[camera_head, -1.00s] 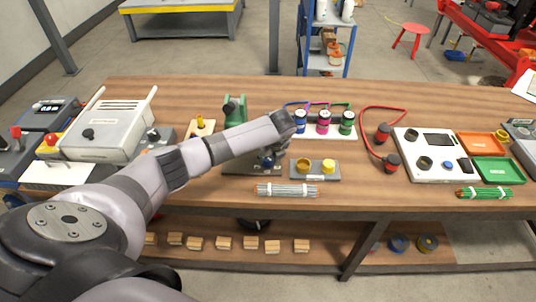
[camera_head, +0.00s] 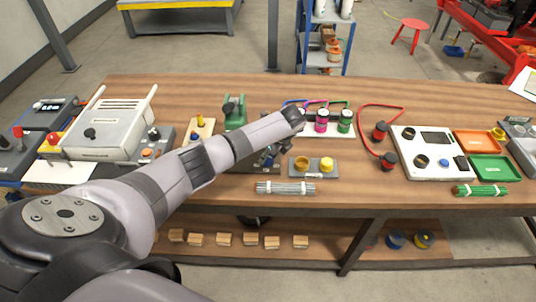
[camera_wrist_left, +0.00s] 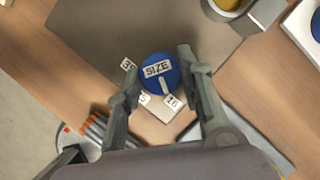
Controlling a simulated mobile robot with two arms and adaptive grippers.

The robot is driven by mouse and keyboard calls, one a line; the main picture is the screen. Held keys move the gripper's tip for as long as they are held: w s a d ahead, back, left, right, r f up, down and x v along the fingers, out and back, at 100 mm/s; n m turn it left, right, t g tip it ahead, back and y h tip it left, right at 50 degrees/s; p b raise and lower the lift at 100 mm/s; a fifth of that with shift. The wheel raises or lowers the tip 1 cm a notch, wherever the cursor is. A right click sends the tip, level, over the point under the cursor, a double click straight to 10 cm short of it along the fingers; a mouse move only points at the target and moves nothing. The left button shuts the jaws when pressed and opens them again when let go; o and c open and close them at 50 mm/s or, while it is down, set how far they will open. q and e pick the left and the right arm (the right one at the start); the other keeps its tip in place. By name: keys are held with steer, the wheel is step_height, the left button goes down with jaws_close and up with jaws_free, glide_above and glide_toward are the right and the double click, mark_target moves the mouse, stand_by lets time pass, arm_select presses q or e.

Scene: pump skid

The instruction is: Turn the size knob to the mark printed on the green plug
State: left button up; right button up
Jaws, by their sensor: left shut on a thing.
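The round blue size knob (camera_wrist_left: 160,73) shows in the left wrist view, labelled SIZE with a pale pointer line. Small white number tags lie around its lower side; the line points toward the tag reading 16 (camera_wrist_left: 174,102). Another tag, seemingly 35, is partly behind a finger. My left gripper (camera_wrist_left: 158,66) has one finger on each side of the knob and is shut on it. In the head view this gripper (camera_head: 268,155) is small and partly hidden by its wrist. The green plug (camera_head: 345,121) stands at the right of the coloured plugs; its mark is too small to read.
A grey block with two yellowish caps (camera_head: 314,168) and a bundle of grey rods (camera_head: 286,188) lie close in front of the gripper. A green device (camera_head: 235,112) stands behind it. A white panel (camera_head: 430,147) and trays are at the right.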

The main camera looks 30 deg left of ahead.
arm_select(q)
steer(key=o, duration=1.2)
steer(key=shift+c, duration=0.2)
steer(key=shift+r, duration=0.1)
steer(key=v, duration=1.1)
steer(key=shift+r, duration=0.4)
steer(key=shift+d+f, duration=0.1)
steer(key=shift+d, duration=0.05)
